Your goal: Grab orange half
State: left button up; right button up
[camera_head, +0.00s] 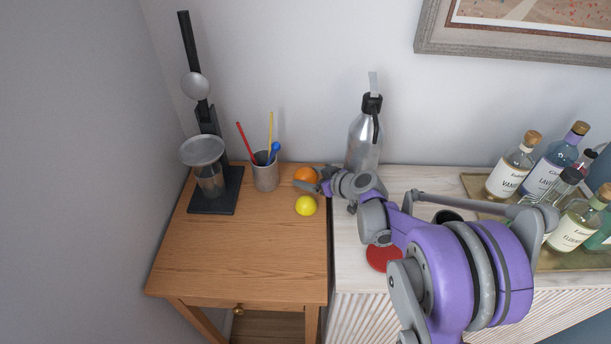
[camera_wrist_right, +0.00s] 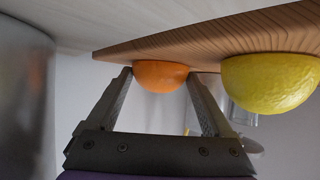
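The orange half (camera_head: 306,175) lies on the wooden table near its back right edge. In the right wrist view, which looks upside down, the orange half (camera_wrist_right: 160,75) shows between my two fingertips. My right gripper (camera_head: 314,183) reaches in from the right beside it; in the wrist view my right gripper (camera_wrist_right: 159,76) is open, a finger at each side of the orange half. I cannot tell whether the fingers touch it. My left gripper is not in view.
A yellow lemon (camera_head: 306,205) lies just in front of the orange half; the lemon (camera_wrist_right: 272,82) is close to one finger. A utensil cup (camera_head: 265,175) and a black-based press (camera_head: 213,190) stand left. A metal bottle (camera_head: 364,137) stands behind my wrist. The table front is clear.

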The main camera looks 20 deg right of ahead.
jog(key=c, duration=0.7)
jog(key=shift+r, duration=0.15)
